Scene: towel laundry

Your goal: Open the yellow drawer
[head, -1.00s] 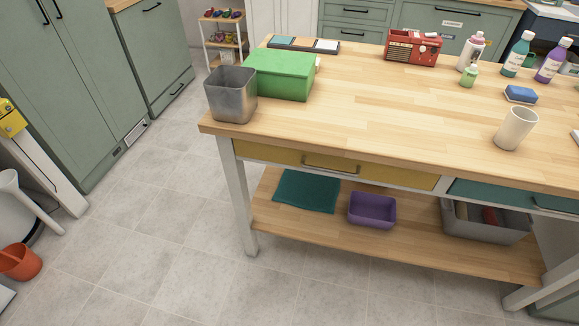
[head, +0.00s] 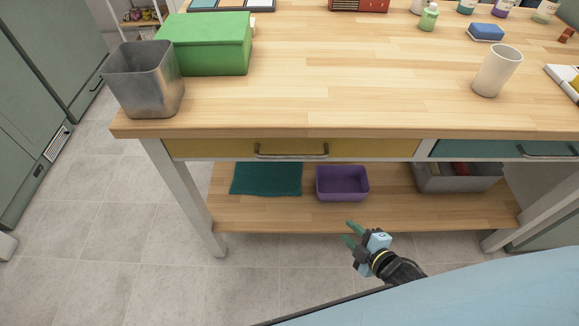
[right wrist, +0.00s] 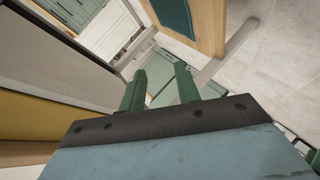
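The yellow drawer (head: 220,148) is shut under the table's left half, with a dark bar handle (head: 291,151) across its front. The drawer's yellow front also shows at the left of the right wrist view (right wrist: 35,115). My right gripper (head: 348,232) has green fingers and is below and right of the handle, in front of the lower shelf. Its two fingers stand apart with nothing between them, as the right wrist view (right wrist: 160,85) shows. It does not touch the handle. My left gripper is not in view.
A teal drawer (head: 500,149) is to the right of the yellow one. The lower shelf (head: 290,215) holds a teal towel (head: 266,178), a purple bin (head: 342,183) and a grey bin (head: 455,178). A metal bin (head: 145,80) and a green box (head: 207,43) stand on the tabletop's left.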

